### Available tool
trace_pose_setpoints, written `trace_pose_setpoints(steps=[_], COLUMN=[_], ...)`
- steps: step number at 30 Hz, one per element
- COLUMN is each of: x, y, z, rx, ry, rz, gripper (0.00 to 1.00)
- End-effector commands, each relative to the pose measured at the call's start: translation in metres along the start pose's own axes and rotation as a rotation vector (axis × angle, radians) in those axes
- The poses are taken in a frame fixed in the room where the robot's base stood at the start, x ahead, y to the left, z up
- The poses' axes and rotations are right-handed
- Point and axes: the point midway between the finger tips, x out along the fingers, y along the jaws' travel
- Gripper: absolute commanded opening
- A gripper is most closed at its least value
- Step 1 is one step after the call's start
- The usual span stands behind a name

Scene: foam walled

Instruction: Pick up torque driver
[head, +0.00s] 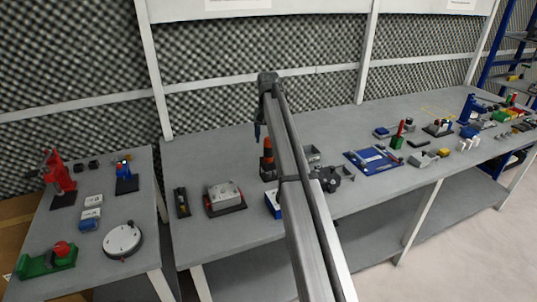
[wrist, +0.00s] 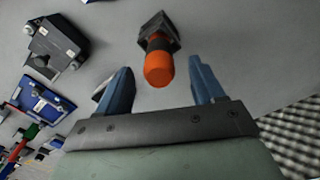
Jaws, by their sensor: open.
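The torque driver (wrist: 158,68) has an orange, rounded handle and stands in a dark square holder (wrist: 155,30) on the grey bench. In the head view, the torque driver (head: 267,145) shows as an orange and dark upright shape just left of my arm. My gripper (wrist: 161,66) is open, with one blue finger on each side of the handle in the wrist view and visible gaps between. In the head view, my gripper (head: 257,132) points down close to the driver, partly hidden by my arm. I cannot tell the exact height between them.
A grey box on a dark base (head: 224,197) and a narrow black tray (head: 182,201) lie to the left. A dark grey device (head: 327,178) and a blue board (head: 373,160) lie to the right. A foam wall (head: 250,45) stands behind the bench.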

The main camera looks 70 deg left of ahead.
Motion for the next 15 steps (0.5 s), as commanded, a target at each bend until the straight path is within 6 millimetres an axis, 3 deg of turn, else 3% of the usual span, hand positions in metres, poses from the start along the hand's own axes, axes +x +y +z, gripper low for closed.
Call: trace_pose_setpoints(steps=[7, 15], x=[0.013, 0.047], y=[0.001, 0.001], z=[0.000, 0.001], rx=[0.000, 0.000], ry=[0.000, 0.000], rz=[0.000, 0.000], gripper=[0.68, 0.68])
